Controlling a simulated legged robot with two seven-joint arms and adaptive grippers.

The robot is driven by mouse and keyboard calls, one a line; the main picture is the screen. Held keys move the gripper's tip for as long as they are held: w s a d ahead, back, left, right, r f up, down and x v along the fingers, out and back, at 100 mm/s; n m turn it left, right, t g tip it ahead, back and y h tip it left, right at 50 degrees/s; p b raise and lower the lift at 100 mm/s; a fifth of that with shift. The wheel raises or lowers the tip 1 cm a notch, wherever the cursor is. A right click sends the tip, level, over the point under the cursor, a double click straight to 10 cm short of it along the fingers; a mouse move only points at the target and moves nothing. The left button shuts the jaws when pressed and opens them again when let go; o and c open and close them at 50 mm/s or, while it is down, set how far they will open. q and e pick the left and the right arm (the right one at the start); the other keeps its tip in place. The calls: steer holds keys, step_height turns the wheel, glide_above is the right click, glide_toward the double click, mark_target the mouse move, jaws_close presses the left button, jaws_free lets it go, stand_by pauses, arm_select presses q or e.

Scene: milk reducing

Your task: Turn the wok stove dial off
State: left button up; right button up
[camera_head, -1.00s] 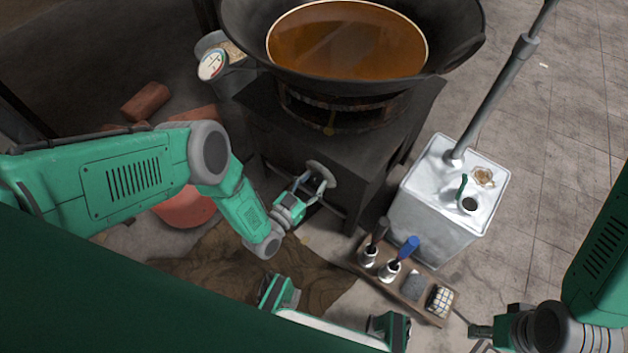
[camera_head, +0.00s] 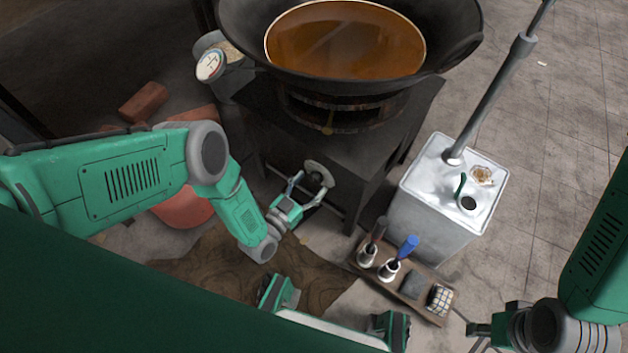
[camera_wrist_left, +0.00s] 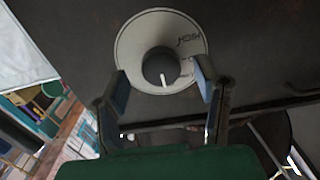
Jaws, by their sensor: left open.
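The wok stove (camera_head: 300,140) is a dark box with its dial (camera_head: 319,173) on the lower front face. In the left wrist view the dial's dark round knob (camera_wrist_left: 159,66) has a white pointer mark and sits on a pale disc (camera_wrist_left: 130,48) marked "HIGH". The pointer aims down in that picture. My left gripper (camera_head: 305,188) is open in front of the dial. In the wrist view its fingers (camera_wrist_left: 160,85) stand on either side of the knob, apart from it. My right gripper (camera_head: 478,332) is at the lower right, away from the stove; its fingers are too unclear to judge.
A wok (camera_head: 245,45) of brown liquid sits on the stove. A silver canister (camera_head: 435,215) stands right of it. A wooden tray (camera_head: 432,313) holds brushes and small items. A brown cloth lies below.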

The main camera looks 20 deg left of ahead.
arm_select(q)
steer(key=v, duration=1)
steer(key=shift+s, duration=0.35)
steer(key=shift+r, duration=0.1)
steer(key=shift+w, duration=0.1)
